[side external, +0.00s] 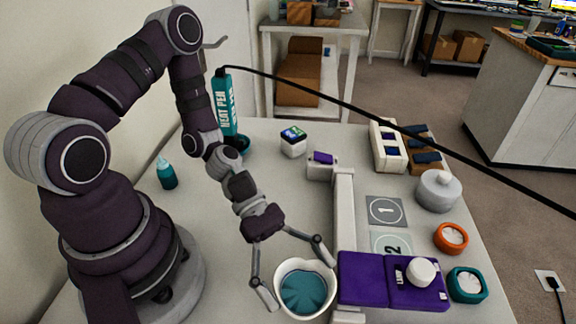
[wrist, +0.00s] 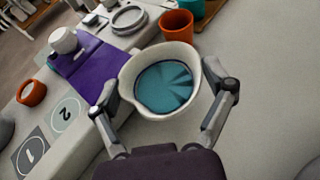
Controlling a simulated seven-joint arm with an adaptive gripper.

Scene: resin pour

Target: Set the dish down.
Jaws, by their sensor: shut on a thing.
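The dish (side external: 302,290) is a cream bowl with a slightly wavy rim and teal resin inside, showing lighter wedge-shaped streaks. It also shows in the middle of the wrist view (wrist: 127,78). My gripper (side external: 293,272) has one finger on each side of the dish and is shut on it; both fingers also show in the wrist view (wrist: 165,97). The dish looks about level. It is at the near edge of the side view, left of the purple unit. I cannot tell whether its base touches the surface, as its underside is hidden.
A purple unit (side external: 362,279) with a white knob (side external: 420,271) stands close right of the dish. A long pale rail (side external: 344,215) runs behind it. Tiles 1 (side external: 386,211) and 2 (side external: 391,243) lie right of the rail. An orange cup (wrist: 177,25) stands just beyond the dish.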

